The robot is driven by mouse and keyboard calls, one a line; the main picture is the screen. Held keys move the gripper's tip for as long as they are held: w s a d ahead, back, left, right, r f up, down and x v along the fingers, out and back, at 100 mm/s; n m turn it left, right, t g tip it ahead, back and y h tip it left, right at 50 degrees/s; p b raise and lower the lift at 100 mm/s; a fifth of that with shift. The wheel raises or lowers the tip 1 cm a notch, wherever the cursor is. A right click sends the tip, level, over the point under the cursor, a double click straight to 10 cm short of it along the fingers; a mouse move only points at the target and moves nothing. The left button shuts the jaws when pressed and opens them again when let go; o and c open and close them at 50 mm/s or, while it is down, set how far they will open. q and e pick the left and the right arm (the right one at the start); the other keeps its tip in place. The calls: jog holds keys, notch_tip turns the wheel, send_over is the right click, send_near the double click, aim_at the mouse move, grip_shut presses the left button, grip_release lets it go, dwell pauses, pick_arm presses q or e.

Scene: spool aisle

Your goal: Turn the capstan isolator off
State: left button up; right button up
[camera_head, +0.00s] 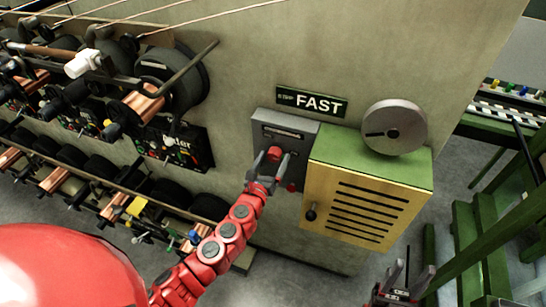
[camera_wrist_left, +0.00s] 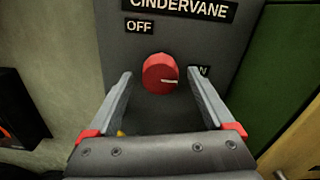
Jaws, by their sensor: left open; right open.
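The grey isolator box (camera_head: 262,122) is on the wall below a FAST sign. Its red rotary knob (camera_head: 274,153) shows large in the left wrist view (camera_wrist_left: 158,72). The knob's white pointer mark points right, toward a label partly hidden by a finger, of which an N shows. An OFF label (camera_wrist_left: 139,27) is at the knob's upper left. My left gripper (camera_head: 268,168) is open, with its fingertips on either side of the knob. I cannot tell whether they touch it. My right gripper (camera_head: 403,276) is open and empty at the lower right, away from the box.
A yellow louvred cabinet (camera_head: 365,205) with a green top stands right beside the isolator box. A grey disc (camera_head: 394,127) is above it. Spool machinery (camera_head: 165,75) with wires lines the wall at left. Green frames (camera_head: 475,240) stand at the right.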

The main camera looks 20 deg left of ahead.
pick_arm(q)
jog(key=shift+w, duration=0.15)
jog(key=shift+c, duration=0.4)
jog(key=c, duration=1.3)
